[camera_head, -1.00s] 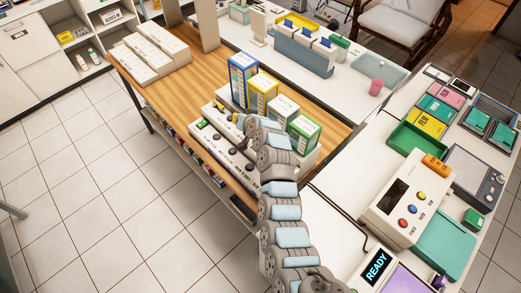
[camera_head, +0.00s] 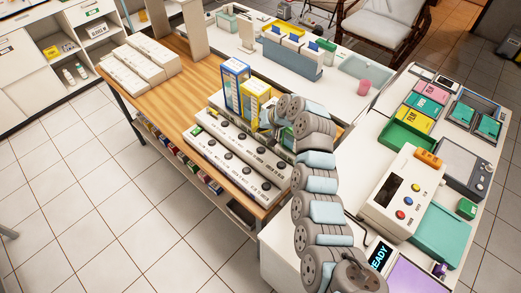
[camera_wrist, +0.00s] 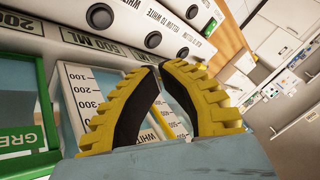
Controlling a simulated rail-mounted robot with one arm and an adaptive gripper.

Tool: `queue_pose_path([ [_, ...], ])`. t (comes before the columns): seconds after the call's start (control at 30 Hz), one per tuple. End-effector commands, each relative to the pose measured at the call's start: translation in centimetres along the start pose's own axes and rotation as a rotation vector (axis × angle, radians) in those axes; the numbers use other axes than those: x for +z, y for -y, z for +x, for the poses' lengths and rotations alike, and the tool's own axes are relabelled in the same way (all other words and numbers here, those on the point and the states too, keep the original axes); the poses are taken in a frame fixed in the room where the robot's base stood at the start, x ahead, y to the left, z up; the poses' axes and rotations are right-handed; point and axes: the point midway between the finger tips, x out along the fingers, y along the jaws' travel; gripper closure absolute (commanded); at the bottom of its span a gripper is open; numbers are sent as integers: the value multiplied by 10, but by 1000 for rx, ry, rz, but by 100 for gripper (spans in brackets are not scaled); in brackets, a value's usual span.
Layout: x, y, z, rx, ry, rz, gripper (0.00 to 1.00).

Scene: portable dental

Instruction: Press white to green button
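The white control panel (camera_head: 235,155) lies on the wooden shelf, with rows of round black buttons and small labels too small to read in the head view. In the wrist view, the panel's edge shows at the top with black buttons (camera_wrist: 152,40); legible labels include "YELLOW TO WHITE". I cannot make out a "white to green" label. My gripper (camera_wrist: 159,68) has yellow, black-padded fingers with tips together and nothing seen between them. It is beside the graduated containers (camera_wrist: 95,90), behind the panel; contact cannot be told. One container, at left, has a green label (camera_wrist: 25,140).
A blue box (camera_head: 236,85) and yellow box (camera_head: 256,100) stand behind the panel, close to my arm. White blocks (camera_head: 140,58) lie at the shelf's far left. A white device with coloured buttons (camera_head: 400,190) and trays fill the right-hand counter. Tiled floor is clear at left.

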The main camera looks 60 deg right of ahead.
Motion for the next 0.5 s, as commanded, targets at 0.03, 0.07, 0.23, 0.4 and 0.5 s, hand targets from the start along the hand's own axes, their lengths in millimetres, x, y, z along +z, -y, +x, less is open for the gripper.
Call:
queue_pose_path([
  [0.03,0,0,0,0,0,0,100],
  [0.07,0,0,0,0,0,0,100],
  [0.23,1,-1,2,0,0,0,100],
  [0.4,5,-5,10,0,-1,1,100],
  [0.5,8,-9,16,1,-3,1,100],
])
